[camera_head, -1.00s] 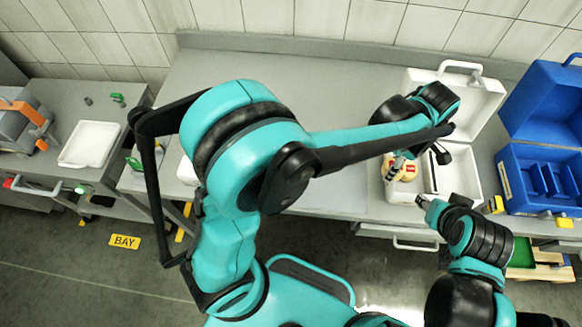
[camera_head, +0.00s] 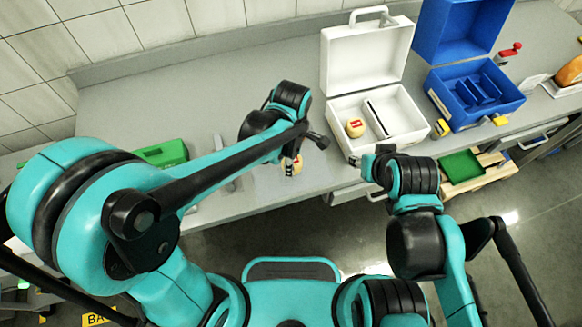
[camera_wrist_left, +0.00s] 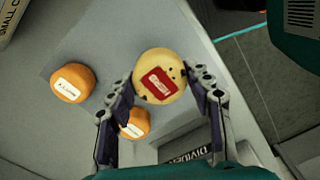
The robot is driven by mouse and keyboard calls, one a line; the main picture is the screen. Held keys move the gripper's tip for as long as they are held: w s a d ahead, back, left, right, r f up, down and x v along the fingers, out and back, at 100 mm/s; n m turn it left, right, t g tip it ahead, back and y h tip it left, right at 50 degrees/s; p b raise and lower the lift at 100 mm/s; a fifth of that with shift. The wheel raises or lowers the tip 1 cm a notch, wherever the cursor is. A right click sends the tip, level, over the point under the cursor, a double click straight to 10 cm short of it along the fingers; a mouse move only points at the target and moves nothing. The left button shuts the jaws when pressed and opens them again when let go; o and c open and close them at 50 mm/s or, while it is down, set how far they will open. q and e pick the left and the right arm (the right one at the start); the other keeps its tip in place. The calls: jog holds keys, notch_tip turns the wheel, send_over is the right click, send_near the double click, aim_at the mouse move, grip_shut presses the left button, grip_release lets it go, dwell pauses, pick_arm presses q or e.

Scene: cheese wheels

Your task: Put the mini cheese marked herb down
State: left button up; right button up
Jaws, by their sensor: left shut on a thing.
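My left gripper (camera_head: 291,160) is shut on a pale yellow speckled mini cheese (camera_head: 291,167) with a red label. In the left wrist view, the cheese (camera_wrist_left: 160,76) sits between the fingertips (camera_wrist_left: 162,88); its label text is too small to read. In the head view it is over the counter's front part, left of the white case (camera_head: 368,60). I cannot tell whether it touches the surface. Two orange cheeses with white labels show in the left wrist view, one at left (camera_wrist_left: 72,82) and one partly behind a finger (camera_wrist_left: 136,122). My right gripper (camera_head: 372,165) is by the case's front; its fingers are unclear.
Another yellow cheese with a red label (camera_head: 355,127) lies in the open white case, left of its divider. An open blue case (camera_head: 478,100) stands to the right. A green box (camera_head: 163,153) is at left, behind my arm. The counter (camera_head: 225,95) behind my left gripper is clear.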

pick_arm(q)
jog(key=shift+f+b, duration=0.8)
jog(key=shift+f, duration=1.2)
jog(key=shift+f, duration=0.15)
jog(key=o, duration=1.2)
